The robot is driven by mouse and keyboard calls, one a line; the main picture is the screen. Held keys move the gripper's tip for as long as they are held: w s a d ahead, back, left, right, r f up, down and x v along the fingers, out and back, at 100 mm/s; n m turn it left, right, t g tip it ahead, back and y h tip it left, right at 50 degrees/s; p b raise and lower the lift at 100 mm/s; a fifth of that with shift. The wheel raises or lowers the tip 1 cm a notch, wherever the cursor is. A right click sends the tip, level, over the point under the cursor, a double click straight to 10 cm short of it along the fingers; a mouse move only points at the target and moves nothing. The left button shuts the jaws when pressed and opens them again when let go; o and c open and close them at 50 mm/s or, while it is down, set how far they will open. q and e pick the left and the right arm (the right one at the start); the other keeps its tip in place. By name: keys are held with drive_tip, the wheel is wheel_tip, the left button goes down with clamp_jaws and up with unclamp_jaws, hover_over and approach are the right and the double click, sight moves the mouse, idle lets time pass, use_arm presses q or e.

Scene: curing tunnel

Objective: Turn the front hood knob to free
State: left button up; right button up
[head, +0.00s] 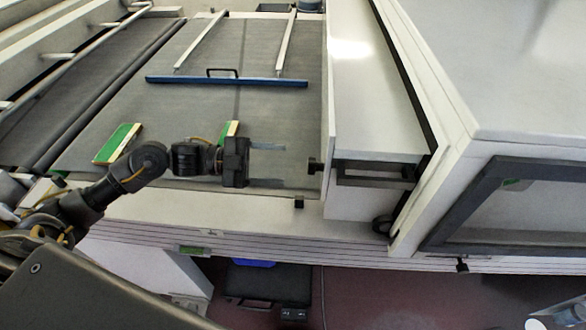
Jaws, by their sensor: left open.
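A small black knob (315,164) sticks out from the left side of the white hood (375,115), near its front end. It looks like the front hood knob; its turn position is too small to read. My left gripper (284,165) comes in from the left over the grey belt. Its two fingers are apart and empty and point right toward the knob. The fingertips look a short way left of the knob, not touching it. My right gripper is not in view.
Green-topped blocks (118,144) lie on the belt (190,100); one is partly behind my left wrist. A blue bar (226,82) with a handle spans the belt farther back. A large white cabinet (490,60) with a dark-framed window stands right. A small black peg (299,203) sits on the front rail.

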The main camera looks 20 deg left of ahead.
use_arm(q)
drive_tip(key=b+v, duration=0.1)
drive_tip(key=v, duration=0.3)
drive_tip(key=shift+a, duration=0.2)
idle(0.3)
